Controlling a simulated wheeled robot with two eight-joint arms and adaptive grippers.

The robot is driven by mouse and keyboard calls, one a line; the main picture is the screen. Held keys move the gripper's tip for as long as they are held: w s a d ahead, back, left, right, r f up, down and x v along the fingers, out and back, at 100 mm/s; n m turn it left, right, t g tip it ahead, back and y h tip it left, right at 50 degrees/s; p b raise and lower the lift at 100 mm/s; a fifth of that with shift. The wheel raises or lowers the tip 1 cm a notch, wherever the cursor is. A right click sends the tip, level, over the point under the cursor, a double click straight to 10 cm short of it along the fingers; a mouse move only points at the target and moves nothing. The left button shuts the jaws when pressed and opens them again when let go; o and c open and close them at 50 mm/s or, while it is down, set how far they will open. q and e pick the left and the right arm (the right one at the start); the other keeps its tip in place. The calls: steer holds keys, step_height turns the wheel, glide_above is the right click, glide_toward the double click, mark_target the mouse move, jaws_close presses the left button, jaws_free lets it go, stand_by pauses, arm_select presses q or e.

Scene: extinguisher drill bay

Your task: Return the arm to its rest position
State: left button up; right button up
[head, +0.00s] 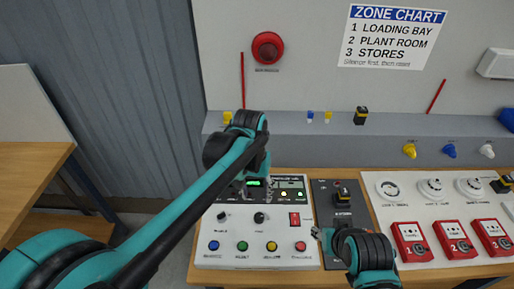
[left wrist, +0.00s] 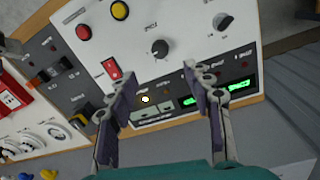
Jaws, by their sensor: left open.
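My left arm reaches in from the lower left in the head view, and its wrist bends down over the white control panel (head: 235,262). My left gripper (left wrist: 160,72) is open and empty in the left wrist view, its two fingers apart above the panel (left wrist: 140,30). In the head view the arm partly hides this gripper near the lit green display (head: 253,183). My right gripper (head: 319,233) shows only a small metal part beside the dark right wrist; its jaws are not clear.
A dark panel (head: 332,262) stands beside the white one. Red call boxes (head: 411,242) and white round detectors (head: 388,190) are at the right. A grey ledge (head: 300,150) runs behind. A wooden table (head: 25,170) stands at the left.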

arm_select(q)
steer(key=s+a+f+n+t+b, duration=0.1)
steer(key=s+a+t, duration=0.2)
steer(key=s+a, duration=0.3)
steer(key=s+a+f+n+t+b, duration=0.1)
steer(key=s+a+t, duration=0.3)
steer(key=a, duration=0.7)
steer(key=shift+s+f+y+b, duration=0.3)
steer(key=shift+s+f+b, duration=0.15)
steer(key=shift+s+f, duration=0.5)
arm_select(e)
step_height(320, 180, down, 3)
arm_select(q)
steer(key=shift+s+r, duration=0.1)
arm_select(e)
steer(key=shift+c, duration=0.3)
